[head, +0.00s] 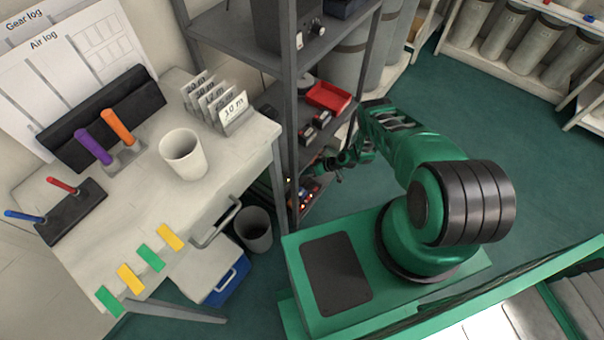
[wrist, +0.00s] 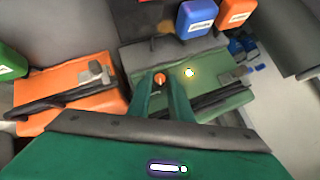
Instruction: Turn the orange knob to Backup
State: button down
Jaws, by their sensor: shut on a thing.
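The orange knob (wrist: 160,79) shows in the wrist view as a small orange piece on a green case-like unit (wrist: 225,97). My gripper (wrist: 160,82) has its two green fingertips on either side of the knob, shut on it. The fingers hide much of the knob's sides, and I cannot read its pointer or any Backup mark. In the head view my gripper (head: 328,168) is at the grey shelf rack, too small to show the knob.
A lit yellow-white spot (wrist: 189,72) is just right of the knob. An orange case (wrist: 70,92) stands to the left. Blue (wrist: 197,18) and orange (wrist: 236,12) labelled blocks are behind. The rack's grey post (head: 289,150) and a red tray (head: 328,96) are near my arm.

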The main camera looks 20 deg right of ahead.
jog(key=shift+d+f, duration=0.1)
jog(key=c, duration=1.6)
grip_release()
jog(key=v, duration=1)
jog(key=shift+s+d+r, duration=0.1)
jog(key=shift+d+r, duration=0.15)
